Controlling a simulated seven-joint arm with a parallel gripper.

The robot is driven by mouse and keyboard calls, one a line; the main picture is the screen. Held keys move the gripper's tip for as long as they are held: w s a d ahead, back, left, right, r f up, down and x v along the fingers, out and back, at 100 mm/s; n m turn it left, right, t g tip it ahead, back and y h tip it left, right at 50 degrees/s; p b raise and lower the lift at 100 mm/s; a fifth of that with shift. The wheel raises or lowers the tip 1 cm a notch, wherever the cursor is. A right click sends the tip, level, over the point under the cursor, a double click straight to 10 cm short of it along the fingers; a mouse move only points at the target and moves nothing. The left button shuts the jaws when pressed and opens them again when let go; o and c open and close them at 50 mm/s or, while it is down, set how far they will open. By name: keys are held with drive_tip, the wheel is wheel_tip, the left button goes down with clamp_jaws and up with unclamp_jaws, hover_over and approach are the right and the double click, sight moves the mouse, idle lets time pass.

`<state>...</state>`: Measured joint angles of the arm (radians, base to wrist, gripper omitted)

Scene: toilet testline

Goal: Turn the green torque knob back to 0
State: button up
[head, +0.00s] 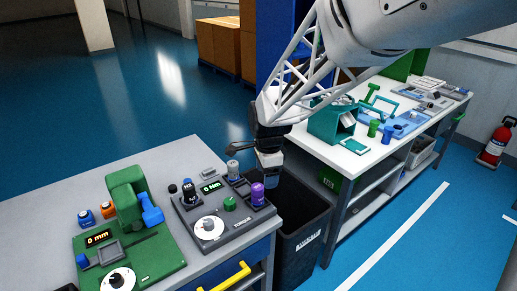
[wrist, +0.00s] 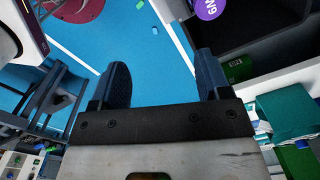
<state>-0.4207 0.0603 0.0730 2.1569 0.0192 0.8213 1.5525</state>
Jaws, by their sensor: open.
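The green torque knob (head: 229,203) is a short round knob on the dark grey torque panel (head: 238,222), on the near workbench in the head view. The panel's display (head: 211,187) appears to read 0 NM in green. A white dial (head: 208,228) lies left of the knob, and a purple piece (head: 257,194) stands to its right. My gripper (head: 268,172) hangs above and behind the panel's right end, apart from the knob. In the wrist view my gripper (wrist: 163,80) is open, with empty space between its two dark fingers. I cannot make out the green knob in that view.
A purple round top (wrist: 210,7) shows at the wrist view's upper edge. A green fixture (head: 127,205) with a blue lever stands left of the panel. A black bin (head: 304,245) stands right of the bench. A white table (head: 345,158) with parts stands beyond.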

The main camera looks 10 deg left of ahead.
sight(230, 201)
drive_tip(key=w+a+f+m, duration=0.1)
drive_tip(key=a+f, duration=0.2)
drive_tip(key=a, duration=0.1)
drive_tip(key=w+a+f+m, duration=0.1)
drive_tip(key=a+f, duration=0.2)
drive_tip(key=a, duration=0.1)
drive_tip(key=w+a+f+m, duration=0.1)
drive_tip(key=a+f+m, duration=0.1)
drive_tip(key=a, duration=0.3)
drive_tip(key=shift+w+f+g, duration=0.3)
drive_tip(key=shift+w+f, duration=0.05)
drive_tip(key=shift+f, duration=0.4)
drive_tip(key=shift+f, duration=0.1)
drive_tip(key=shift+s+d+f, duration=0.1)
drive_tip(key=shift+s+f, duration=0.05)
drive_tip(key=shift+f, duration=3.65)
drive_tip(key=c, duration=0.9)
